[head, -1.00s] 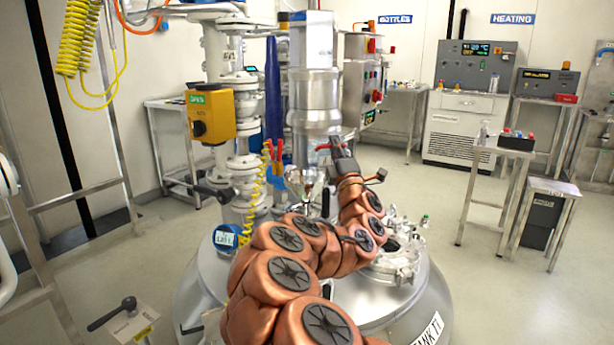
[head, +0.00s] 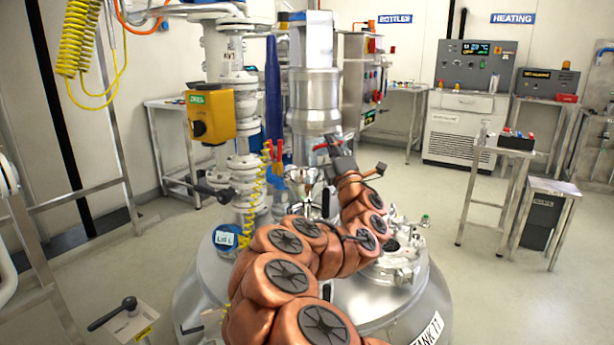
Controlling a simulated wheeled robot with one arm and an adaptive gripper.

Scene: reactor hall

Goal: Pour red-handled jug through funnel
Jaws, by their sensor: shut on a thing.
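My gripper (head: 336,148) is at the end of my copper-coloured arm, above the tank top, and is shut on the red-handled jug. Red parts (head: 321,147) show at the gripper; at this size I cannot tell handle from fingers. The jug's body is clear or small and hard to make out. The clear glass funnel (head: 302,178) stands on the tank, just left of and below the gripper. The jug and the funnel overlap in this view, so I cannot tell whether they touch or whether liquid flows. My arm hides part of the tank top.
The round steel tank (head: 208,285) carries flanged fittings (head: 398,262) on its right. White piping with a yellow box (head: 209,114) and a blue round gauge (head: 226,238) stands left of the funnel. A steel column (head: 313,95) rises behind the gripper. Floor at right is clear around small tables.

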